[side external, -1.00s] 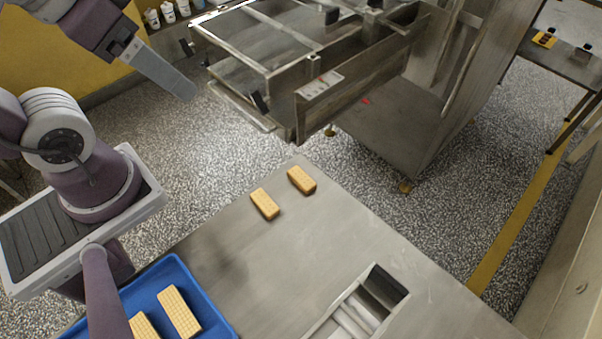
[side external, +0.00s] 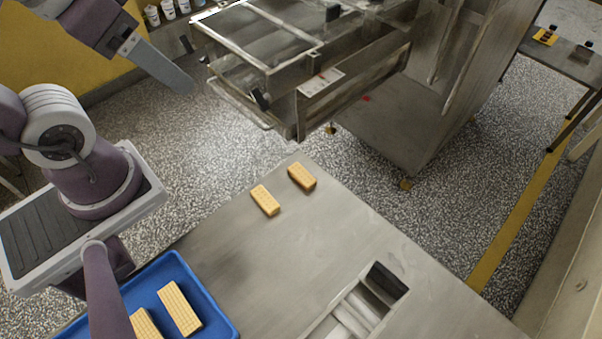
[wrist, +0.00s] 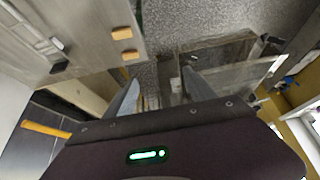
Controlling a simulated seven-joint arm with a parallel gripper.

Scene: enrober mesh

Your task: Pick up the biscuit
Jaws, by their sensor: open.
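Two tan rectangular biscuits lie apart on the metal table near its far corner in the side view: a nearer one (side external: 265,200) and a farther one (side external: 302,177). Two more biscuits, one (side external: 179,308) and another (side external: 145,323) partly cut off, lie in the blue tray (side external: 222,318). My gripper (side external: 188,86) is at the upper left, away from all the biscuits. The wrist view shows my gripper (wrist: 160,78) open and empty, with its two fingers well apart. Two biscuits, an upper one (wrist: 122,33) and a lower one (wrist: 130,55), lie beyond the fingers there.
A metal machine (side external: 350,85) stands beyond the table (side external: 235,255). A roller recess (side external: 365,305) is set in the table's front right. The tabletop between tray and recess is clear. A side bench (side external: 570,62) stands at the far right.

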